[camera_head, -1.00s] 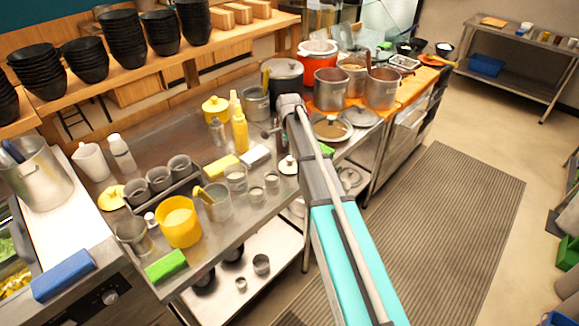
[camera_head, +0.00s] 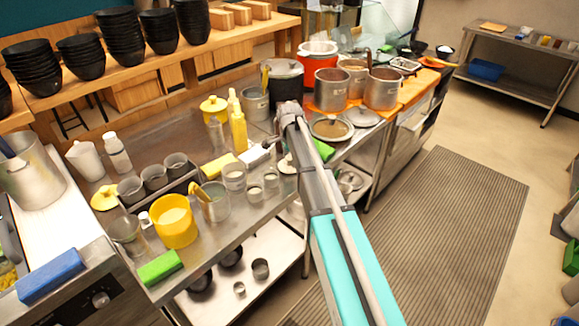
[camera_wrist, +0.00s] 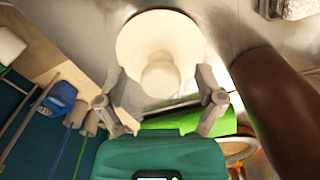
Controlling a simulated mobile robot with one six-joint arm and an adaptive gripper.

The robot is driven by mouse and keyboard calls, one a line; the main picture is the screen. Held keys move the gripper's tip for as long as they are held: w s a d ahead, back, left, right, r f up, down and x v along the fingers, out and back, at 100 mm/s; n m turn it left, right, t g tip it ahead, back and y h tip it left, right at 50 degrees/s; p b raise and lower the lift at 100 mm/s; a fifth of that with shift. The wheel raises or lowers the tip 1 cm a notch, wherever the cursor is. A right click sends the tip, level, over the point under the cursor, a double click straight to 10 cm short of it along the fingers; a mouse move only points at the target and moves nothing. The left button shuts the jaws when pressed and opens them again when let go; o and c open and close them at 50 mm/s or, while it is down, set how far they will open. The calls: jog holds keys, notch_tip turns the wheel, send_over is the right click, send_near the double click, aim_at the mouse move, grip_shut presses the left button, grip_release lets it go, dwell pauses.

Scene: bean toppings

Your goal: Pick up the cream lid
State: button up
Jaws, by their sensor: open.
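The cream lid (camera_wrist: 135,45) is a pale round disc with a raised round knob (camera_wrist: 160,76), at the top middle of the wrist view. In the head view, the cream lid (camera_head: 286,164) lies near the front edge of the steel counter, partly hidden by my arm. My gripper (camera_wrist: 158,84) is open, with one finger on each side of the knob in the wrist view. I cannot tell whether the fingers touch it. In the head view, my gripper (camera_head: 270,141) hangs over the counter just behind the lid.
A white block (camera_head: 254,155) and a yellow sponge (camera_head: 219,164) lie left of the lid. A green block (camera_wrist: 190,121) shows beyond the fingers in the wrist view. A yellow squeeze bottle (camera_head: 239,133), a grey pot (camera_head: 255,104) and small steel cups (camera_head: 254,193) stand close by.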

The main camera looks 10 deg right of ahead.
dwell(0.3)
jog(key=c, duration=1)
jog(key=shift+o, duration=0.2)
jog(key=shift+r, duration=0.1)
notch_tip(320, 180, up, 2)
jog(key=p, duration=0.2)
jog(key=shift+r+p, duration=0.25)
jog(key=shift+p, duration=0.15)
jog(key=s+r+p, duration=1)
jog(key=s, duration=0.4)
jog(key=shift+d+r, duration=0.15)
jog(key=shift+d, duration=0.3)
